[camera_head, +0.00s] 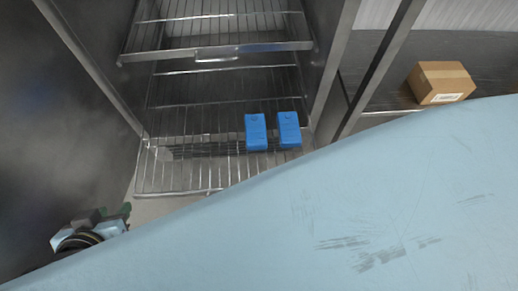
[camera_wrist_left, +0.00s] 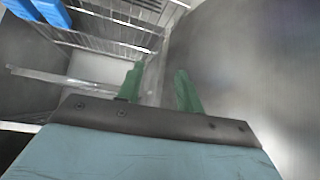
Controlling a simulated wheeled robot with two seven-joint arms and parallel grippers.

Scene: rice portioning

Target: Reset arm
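My left gripper (camera_head: 122,214) is at the lower left in the head view, near the open cabinet's left side and apart from the blue boxes. In the left wrist view its two green fingers (camera_wrist_left: 160,84) stand apart with nothing between them. Two blue boxes (camera_head: 256,132) (camera_head: 289,130) stand side by side on the lower wire rack (camera_head: 175,178). Parts of the blue boxes also show at the top left of the left wrist view (camera_wrist_left: 50,12). My right gripper is not in view.
The metal cabinet holds an upper wire rack (camera_head: 160,40) too, empty where visible. A brown cardboard box (camera_head: 438,80) sits on a metal shelf at the right. A large light blue part of mine hides the lower right of the head view.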

